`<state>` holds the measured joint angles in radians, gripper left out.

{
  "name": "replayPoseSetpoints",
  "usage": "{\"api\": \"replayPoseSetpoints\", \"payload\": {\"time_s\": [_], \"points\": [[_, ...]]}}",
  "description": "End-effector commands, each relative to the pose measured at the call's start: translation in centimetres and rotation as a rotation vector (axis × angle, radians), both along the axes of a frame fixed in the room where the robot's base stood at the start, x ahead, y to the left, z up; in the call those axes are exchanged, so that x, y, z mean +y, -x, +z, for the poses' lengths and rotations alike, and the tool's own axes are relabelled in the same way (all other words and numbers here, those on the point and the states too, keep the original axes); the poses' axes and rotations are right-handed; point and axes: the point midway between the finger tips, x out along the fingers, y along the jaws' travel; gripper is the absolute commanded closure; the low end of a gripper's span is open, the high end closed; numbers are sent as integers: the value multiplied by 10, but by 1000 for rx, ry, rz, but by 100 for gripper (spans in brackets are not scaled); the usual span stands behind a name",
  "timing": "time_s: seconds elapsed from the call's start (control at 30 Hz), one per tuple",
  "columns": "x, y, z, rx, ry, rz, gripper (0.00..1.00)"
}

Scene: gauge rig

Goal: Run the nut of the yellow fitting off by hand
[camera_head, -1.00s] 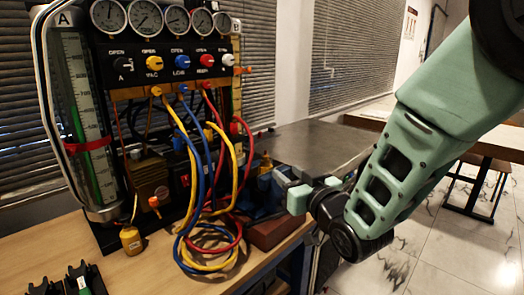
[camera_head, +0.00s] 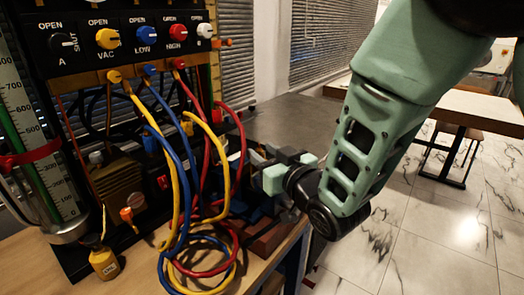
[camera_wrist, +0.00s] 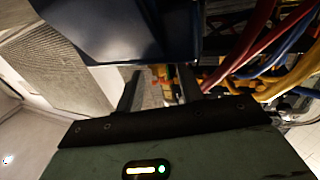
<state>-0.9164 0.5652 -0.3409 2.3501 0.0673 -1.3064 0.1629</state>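My gripper (camera_head: 262,158) is at the right of the hose rig, beside the blue vise (camera_head: 238,205) at the bench edge. In the wrist view, its two dark fingers (camera_wrist: 160,92) stand apart with a gap between them. A small yellow-orange piece (camera_wrist: 160,72) shows beyond that gap, apparently not gripped; I cannot tell whether it is the yellow fitting or its nut. In the head view, my gripper and the hoses cover that spot. A yellow hose (camera_head: 174,190) hangs from the yellow port (camera_head: 114,76) on the panel and loops down in front of the rig.
Blue and red hoses (camera_head: 234,262) tangle with the yellow one left of my gripper. Hoses also cross the right of the wrist view (camera_wrist: 275,60). A dark blue surface (camera_wrist: 120,30) fills its top. A yellow tagged bottle (camera_head: 104,262) stands on the wooden bench (camera_head: 130,280).

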Motion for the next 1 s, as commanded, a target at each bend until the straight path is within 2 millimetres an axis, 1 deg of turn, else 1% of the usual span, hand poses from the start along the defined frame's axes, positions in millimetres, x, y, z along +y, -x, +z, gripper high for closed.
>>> {"api": "replayPoseSetpoints", "payload": {"time_s": [0.1, 0.17, 0.2, 0.23, 0.5, 0.67, 0.87, 1.0], "points": [[0, 0, 0, 0, 0, 0, 63], [0, 0, 0, 0, 0, 0, 79], [0, 0, 0, 0, 0, 0, 91], [0, 0, 0, 0, 0, 0, 99], [-1, -1, 0, -1, -1, 7, 100], [-3, -2, -1, -3, -2, 47, 100], [-7, -5, -2, -4, -1, 162, 100], [-9, -8, -2, -4, -1, 281, 100]]}}
